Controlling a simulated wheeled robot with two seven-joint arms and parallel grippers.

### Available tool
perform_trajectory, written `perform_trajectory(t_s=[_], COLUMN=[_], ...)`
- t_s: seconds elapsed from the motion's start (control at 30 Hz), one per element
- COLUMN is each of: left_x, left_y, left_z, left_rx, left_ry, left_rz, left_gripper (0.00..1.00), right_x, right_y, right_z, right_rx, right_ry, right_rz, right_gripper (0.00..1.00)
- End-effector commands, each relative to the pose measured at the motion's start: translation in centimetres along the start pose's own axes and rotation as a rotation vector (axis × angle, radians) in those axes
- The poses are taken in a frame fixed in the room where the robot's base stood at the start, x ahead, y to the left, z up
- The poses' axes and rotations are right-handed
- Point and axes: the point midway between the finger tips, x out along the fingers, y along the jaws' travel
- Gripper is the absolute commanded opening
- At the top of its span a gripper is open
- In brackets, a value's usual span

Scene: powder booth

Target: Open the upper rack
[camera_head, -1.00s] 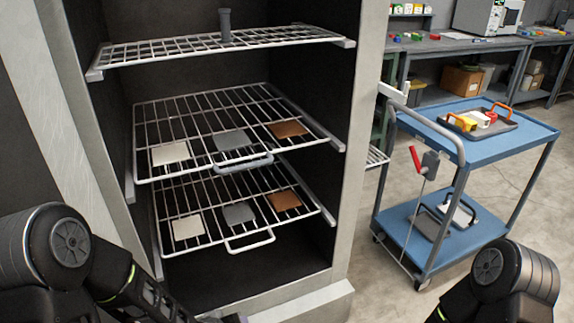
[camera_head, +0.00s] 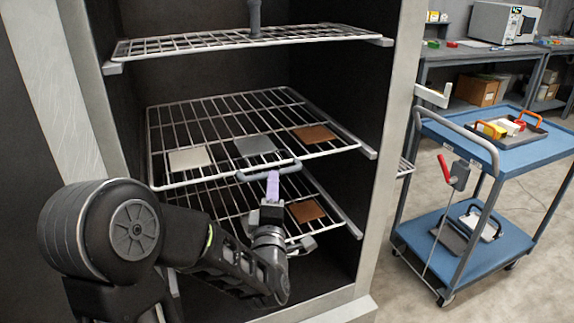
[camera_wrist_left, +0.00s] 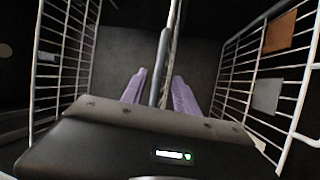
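The upper rack (camera_head: 168,118) is a wire shelf in the dark cabinet, with a grey loop handle (camera_head: 245,176) at its front edge. It carries a pale plate (camera_head: 190,158), a grey plate (camera_head: 256,146) and a brown plate (camera_head: 315,133). My left gripper (camera_head: 273,186), with lilac fingers, is at the right part of this handle. In the left wrist view, the fingers (camera_wrist_left: 158,90) are apart, with the handle bar (camera_wrist_left: 160,62) between them and a gap on each side. My right gripper is out of view.
A lower wire rack (camera_head: 335,216) with a brown plate (camera_head: 306,210) sits beneath, partly hidden by my left arm. A fixed top grate (camera_head: 200,45) is above. A blue cart (camera_head: 520,155) stands to the right of the cabinet, with floor between it and a bench (camera_head: 450,60).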

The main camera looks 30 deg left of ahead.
Motion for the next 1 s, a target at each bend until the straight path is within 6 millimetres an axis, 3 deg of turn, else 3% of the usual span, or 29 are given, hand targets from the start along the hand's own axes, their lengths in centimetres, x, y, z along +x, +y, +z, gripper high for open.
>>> perform_trajectory(t_s=[0.57, 0.9, 1.0], left_x=[0.7, 5.3, 6.6], left_y=[0.4, 0.7, 0.3], left_z=[0.0, -0.1, -0.1], left_rx=[-0.037, -0.036, -0.037], left_ry=[0.002, 0.001, 0.002], left_rz=[0.006, 0.006, 0.007], left_gripper=[0.36, 0.36, 0.36], right_x=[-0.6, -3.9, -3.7], right_y=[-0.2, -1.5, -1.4], right_z=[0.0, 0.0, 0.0], right_rx=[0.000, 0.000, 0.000], right_ry=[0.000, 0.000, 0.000], right_rz=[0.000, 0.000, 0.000], right_gripper=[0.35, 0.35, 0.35])
